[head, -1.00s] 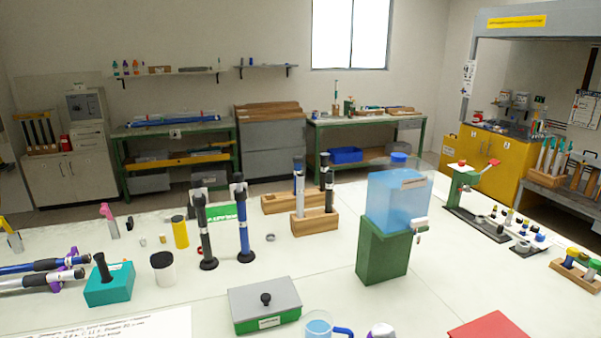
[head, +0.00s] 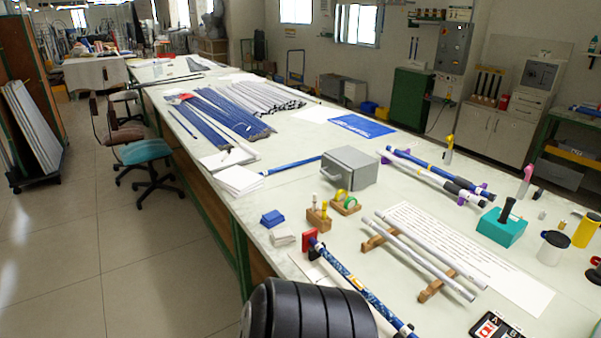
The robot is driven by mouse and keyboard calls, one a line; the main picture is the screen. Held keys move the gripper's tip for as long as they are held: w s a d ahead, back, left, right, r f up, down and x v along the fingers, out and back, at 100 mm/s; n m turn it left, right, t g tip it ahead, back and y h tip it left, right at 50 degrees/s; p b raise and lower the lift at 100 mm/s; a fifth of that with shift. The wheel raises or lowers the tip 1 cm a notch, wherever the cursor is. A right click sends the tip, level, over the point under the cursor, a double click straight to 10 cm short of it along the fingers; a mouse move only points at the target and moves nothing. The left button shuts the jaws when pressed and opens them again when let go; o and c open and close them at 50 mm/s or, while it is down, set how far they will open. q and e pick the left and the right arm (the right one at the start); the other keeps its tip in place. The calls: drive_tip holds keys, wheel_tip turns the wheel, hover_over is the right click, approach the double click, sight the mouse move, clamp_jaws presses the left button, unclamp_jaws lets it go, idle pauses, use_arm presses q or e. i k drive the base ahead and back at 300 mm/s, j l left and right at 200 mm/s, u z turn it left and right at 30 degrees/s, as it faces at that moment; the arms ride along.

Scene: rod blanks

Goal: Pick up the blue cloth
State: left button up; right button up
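A small folded blue cloth (head: 272,218) lies on the long white worktable in the head view, left of the middle and near the table's front edge. A folded whitish cloth (head: 283,237) lies just in front of it. Nothing covers the blue cloth. Neither of my grippers shows in the head view.
A wooden block with small upright items (head: 319,217) stands right of the cloth. A grey metal box (head: 350,168) is behind it, and a blue patterned rod (head: 355,287) lies in front.

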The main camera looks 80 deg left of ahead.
sight(270, 220)
drive_tip(key=u, duration=2.95)
